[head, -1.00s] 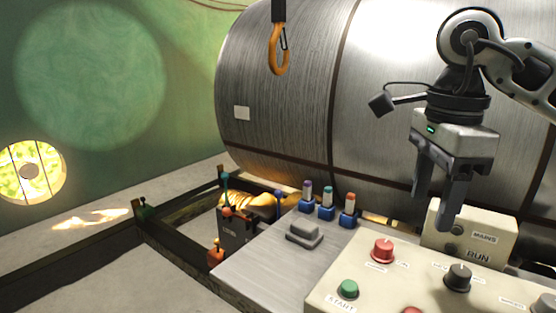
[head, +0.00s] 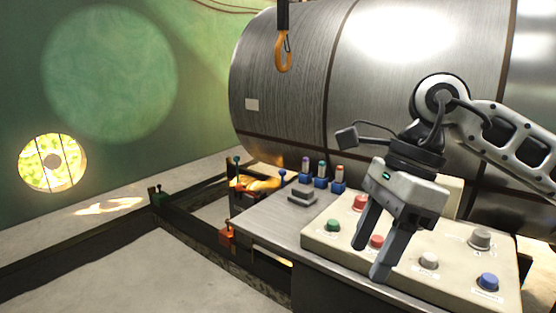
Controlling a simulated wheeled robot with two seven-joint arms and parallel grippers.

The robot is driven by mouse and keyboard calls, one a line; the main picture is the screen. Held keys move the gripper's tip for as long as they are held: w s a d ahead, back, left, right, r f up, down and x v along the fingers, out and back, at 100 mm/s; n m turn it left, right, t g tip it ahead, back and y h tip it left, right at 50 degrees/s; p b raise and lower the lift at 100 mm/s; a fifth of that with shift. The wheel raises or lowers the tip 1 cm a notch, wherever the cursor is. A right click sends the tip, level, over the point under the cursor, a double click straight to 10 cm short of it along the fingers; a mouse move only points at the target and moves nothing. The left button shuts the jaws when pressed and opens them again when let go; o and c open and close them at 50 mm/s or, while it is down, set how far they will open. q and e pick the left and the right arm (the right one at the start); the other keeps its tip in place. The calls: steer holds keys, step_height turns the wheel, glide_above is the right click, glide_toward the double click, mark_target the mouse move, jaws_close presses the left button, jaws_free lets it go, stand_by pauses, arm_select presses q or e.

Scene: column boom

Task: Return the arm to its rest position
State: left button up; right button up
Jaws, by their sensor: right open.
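My right gripper (head: 376,262) hangs from the right arm over the cream control panel (head: 328,247). Its two dark fingers are apart and point down, with nothing between them. In the picture it covers part of the panel and its back box. Whether the fingertips touch the panel cannot be told. My left gripper is not in view.
The panel carries red (head: 360,202), green (head: 333,225) and blue (head: 488,281) buttons and grey knobs. Several small capped holders (head: 321,178) stand behind it. A large metal drum (head: 290,90) fills the back. An orange hook (head: 283,55) hangs before it.

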steer(key=s+a+r+m+g+y+p, duration=0.1)
steer(key=s+a+m+y, duration=0.2)
steer(key=a+m+y, duration=0.45)
steer(key=s+a+r+m+g+y, duration=0.1)
steer(key=s+a+m+y, duration=0.25)
steer(key=a+y, duration=0.6)
steer(key=w+d+f+m+t+h, duration=0.35)
steer(key=m+t, duration=0.35)
steer(key=m, duration=0.3)
steer(key=w+d+f+m+t+h, duration=0.25)
steer(key=f+m+t, duration=0.25)
steer(key=m+t, duration=0.4)
steer(key=w+d+f+m+t+h, duration=0.2)
steer(key=d+f+m+t+h, duration=0.3)
steer(key=m, duration=0.6)
steer(key=s+d+f+m+g+h, duration=0.3)
steer(key=s+f+m, duration=0.2)
steer(key=f, duration=0.5)
steer(key=s+d+f+m+g+h+p, duration=0.1)
steer(key=s+d+f+m+g+h, duration=0.2)
steer(key=s+f+m, duration=0.3)
step_height(320, 180, down, 4)
steer(key=shift+s+d+f+g, duration=0.1)
steer(key=shift+s+d+g, duration=0.3)
steer(key=shift+s+d, duration=0.5)
steer(key=shift+s+a, duration=0.1)
steer(key=shift+a, duration=0.05)
